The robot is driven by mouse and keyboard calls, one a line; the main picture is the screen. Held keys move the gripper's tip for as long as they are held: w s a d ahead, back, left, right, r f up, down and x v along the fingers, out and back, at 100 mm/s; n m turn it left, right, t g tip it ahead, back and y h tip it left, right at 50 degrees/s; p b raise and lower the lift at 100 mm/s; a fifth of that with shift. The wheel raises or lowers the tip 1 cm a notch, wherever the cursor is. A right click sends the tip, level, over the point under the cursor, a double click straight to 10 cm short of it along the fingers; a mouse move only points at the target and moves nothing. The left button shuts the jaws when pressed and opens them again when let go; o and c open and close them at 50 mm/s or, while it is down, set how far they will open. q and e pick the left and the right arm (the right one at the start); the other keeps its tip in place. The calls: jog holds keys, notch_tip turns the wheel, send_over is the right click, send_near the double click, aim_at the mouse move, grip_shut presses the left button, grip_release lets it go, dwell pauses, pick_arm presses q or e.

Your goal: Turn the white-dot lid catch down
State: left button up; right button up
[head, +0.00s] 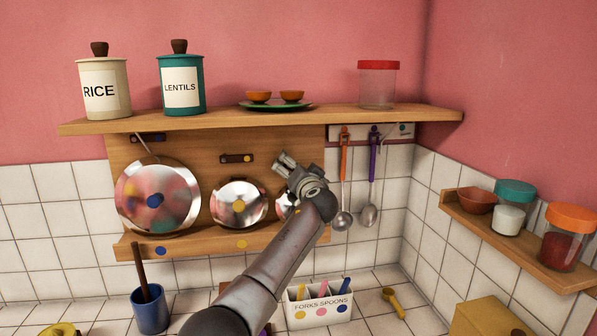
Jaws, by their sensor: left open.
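My left gripper (283,160) is open, in front of the wooden back board (200,150) in the head view. It is at the upper right of the board, above a small steel lid (283,206) that my arm partly covers. I cannot make out the white-dot lid catch; the gripper hides the board there. A catch on a dark plate (237,158) shows above the middle lid (239,206) with a yellow dot. Another dark catch plate (148,138) is above the large lid (157,197) with a blue dot. My right gripper is not in view.
The shelf (330,116) above holds a rice tin (103,90), a lentils tin (181,87), a green plate with orange bowls and a red-topped jar (378,88). Right of the gripper hang an orange-handled ladle (343,215) and a purple-handled spoon (370,214). A cutlery box (320,312) stands below.

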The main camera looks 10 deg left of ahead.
pick_arm(q)
jog(key=shift+s, duration=0.1)
jog(key=v, duration=1.1)
jog(key=shift+s+d, duration=0.15)
jog(key=shift+s, duration=0.25)
